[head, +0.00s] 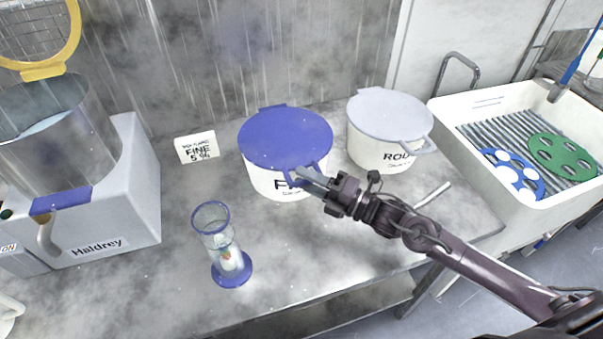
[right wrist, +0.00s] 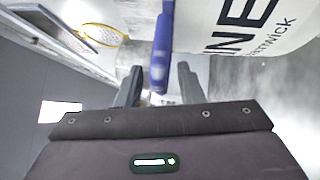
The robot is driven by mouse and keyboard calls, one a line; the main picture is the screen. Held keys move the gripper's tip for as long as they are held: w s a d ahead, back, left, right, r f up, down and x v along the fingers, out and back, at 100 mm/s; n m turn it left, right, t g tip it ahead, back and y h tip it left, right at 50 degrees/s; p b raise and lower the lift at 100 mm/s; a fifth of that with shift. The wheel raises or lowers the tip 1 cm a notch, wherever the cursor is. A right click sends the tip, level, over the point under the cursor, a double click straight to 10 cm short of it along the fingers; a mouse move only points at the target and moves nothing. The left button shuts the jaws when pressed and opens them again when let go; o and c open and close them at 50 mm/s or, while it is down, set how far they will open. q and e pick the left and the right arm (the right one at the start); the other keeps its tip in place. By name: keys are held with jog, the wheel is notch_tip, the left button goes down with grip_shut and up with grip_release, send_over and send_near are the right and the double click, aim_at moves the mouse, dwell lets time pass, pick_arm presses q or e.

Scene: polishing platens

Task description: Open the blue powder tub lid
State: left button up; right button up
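The blue powder tub (head: 268,180) is white with "F..." lettering partly hidden by my gripper. Its blue lid (head: 285,135) sits flat on top, closed, with a loop handle (head: 322,168) at the front right. My right gripper (head: 308,180) is at that handle. In the right wrist view the blue handle (right wrist: 160,62) stands between the two open fingers (right wrist: 160,88), with a gap on each side. The tub wall (right wrist: 240,25) fills the top right there. My left gripper is in neither view.
A grey-lidded tub (head: 385,150) stands just right. A glass cylinder with a blue base (head: 232,275) stands in front left, beside the Haldrey machine (head: 125,200). A "FINE" card (head: 196,147) stands behind. A white sink (head: 500,198) holding perforated discs is at far right.

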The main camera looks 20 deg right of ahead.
jog(key=shift+w+a+r, duration=0.1)
jog(key=shift+w+a, duration=0.35)
jog(key=shift+a, duration=0.1)
grip_shut()
